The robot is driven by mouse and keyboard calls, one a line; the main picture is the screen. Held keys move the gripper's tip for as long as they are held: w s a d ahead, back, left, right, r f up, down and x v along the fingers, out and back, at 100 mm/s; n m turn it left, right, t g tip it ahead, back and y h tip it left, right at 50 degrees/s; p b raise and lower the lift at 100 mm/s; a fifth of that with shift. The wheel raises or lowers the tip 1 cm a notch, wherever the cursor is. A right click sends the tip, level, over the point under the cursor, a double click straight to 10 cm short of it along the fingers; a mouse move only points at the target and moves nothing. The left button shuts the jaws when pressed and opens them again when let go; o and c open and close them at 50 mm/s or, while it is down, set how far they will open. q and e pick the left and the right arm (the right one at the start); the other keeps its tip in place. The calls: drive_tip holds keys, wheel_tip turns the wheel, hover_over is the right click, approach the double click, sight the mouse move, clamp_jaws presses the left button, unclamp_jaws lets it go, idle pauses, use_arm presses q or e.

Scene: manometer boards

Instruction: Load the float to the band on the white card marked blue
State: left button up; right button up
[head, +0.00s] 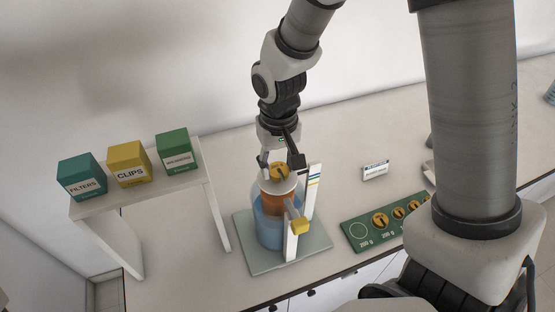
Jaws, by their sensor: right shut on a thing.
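My right gripper (280,162) comes down from above and is shut on a brass weight (279,172). The weight is at the pale round top (277,186) of the orange float (279,204); I cannot tell whether it rests there. The float stands in a clear vessel of blue liquid (268,232) on a grey-green base plate (262,267). An upright white card (314,185) with coloured bands, blue among them, stands behind to the right. A yellow block (300,226) shows at the front white post (291,245). My left gripper is not in view.
A green weight tray (355,242) at right has an empty round slot at its left end and several brass weights (380,220). A small label card (375,171) stands behind it. A white shelf (205,180) with teal, yellow and green boxes stands at left.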

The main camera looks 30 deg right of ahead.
drive_tip(key=shift+w+f, duration=0.2)
drive_tip(key=shift+w, duration=0.45)
drive_tip(key=shift+s, duration=0.4)
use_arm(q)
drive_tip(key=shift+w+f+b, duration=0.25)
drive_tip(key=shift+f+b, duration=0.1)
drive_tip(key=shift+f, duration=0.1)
use_arm(e)
drive_tip(key=shift+w+f, duration=0.25)
drive_tip(key=shift+f, duration=0.3)
